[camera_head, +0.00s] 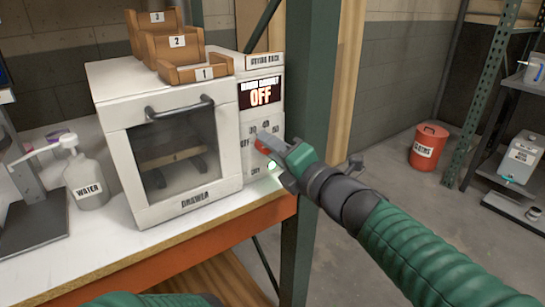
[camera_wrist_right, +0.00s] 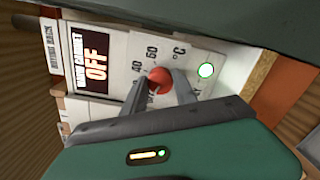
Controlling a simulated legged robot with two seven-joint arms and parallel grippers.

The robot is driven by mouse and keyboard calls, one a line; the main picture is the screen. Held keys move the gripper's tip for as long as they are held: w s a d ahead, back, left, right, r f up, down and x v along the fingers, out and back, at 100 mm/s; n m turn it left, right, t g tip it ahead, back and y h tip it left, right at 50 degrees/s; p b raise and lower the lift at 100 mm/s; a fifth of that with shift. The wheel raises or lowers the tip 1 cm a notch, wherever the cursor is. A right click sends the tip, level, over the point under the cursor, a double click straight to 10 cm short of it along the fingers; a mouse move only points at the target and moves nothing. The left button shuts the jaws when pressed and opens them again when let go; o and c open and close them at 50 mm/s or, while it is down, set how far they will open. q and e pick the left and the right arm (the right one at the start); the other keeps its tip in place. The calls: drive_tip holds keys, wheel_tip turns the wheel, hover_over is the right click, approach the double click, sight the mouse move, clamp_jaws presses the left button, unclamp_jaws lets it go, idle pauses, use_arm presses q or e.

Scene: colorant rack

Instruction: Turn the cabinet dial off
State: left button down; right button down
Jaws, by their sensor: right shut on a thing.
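The white drying cabinet (camera_head: 125,90) stands on the bench with its glass door closed. Its display (camera_head: 260,92) reads OFF in the head view, and the same display (camera_wrist_right: 97,58) reads OFF in the right wrist view. The red dial (camera_head: 264,144) is on the control panel below the display. My right gripper (camera_head: 272,148) is shut on the dial; in the wrist view its two fingers lie either side of the red knob (camera_wrist_right: 159,77). A lit green-white button (camera_wrist_right: 206,70) is beside the dial. My left gripper is not in view; only a bit of green arm shows at the bottom edge.
Wooden numbered trays (camera_head: 178,48) sit on the cabinet. A water bottle (camera_head: 84,180) and a stand (camera_head: 35,215) are to its left. A green rack post (camera_head: 305,110) rises close by my right arm. A red bin (camera_head: 428,148) stands on the floor at right.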

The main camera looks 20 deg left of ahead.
drive_tip(key=shift+a+f+n+b, duration=0.1)
drive_tip(key=shift+f+n+b, duration=0.2)
drive_tip(key=shift+f+n, duration=0.2)
drive_tip(key=c, duration=1.2)
unclamp_jaws()
drive_tip(key=shift+c, duration=0.2)
drive_tip(key=shift+o, duration=1.2)
drive_tip(key=shift+r, duration=0.1)
drive_tip(key=shift+o, duration=0.2)
drive_tip(key=shift+r, duration=0.15)
drive_tip(key=p+v, duration=0.3)
drive_tip(key=v, duration=1.3)
drive_tip(key=shift+s+d, duration=0.25)
drive_tip(key=shift+d, duration=0.1)
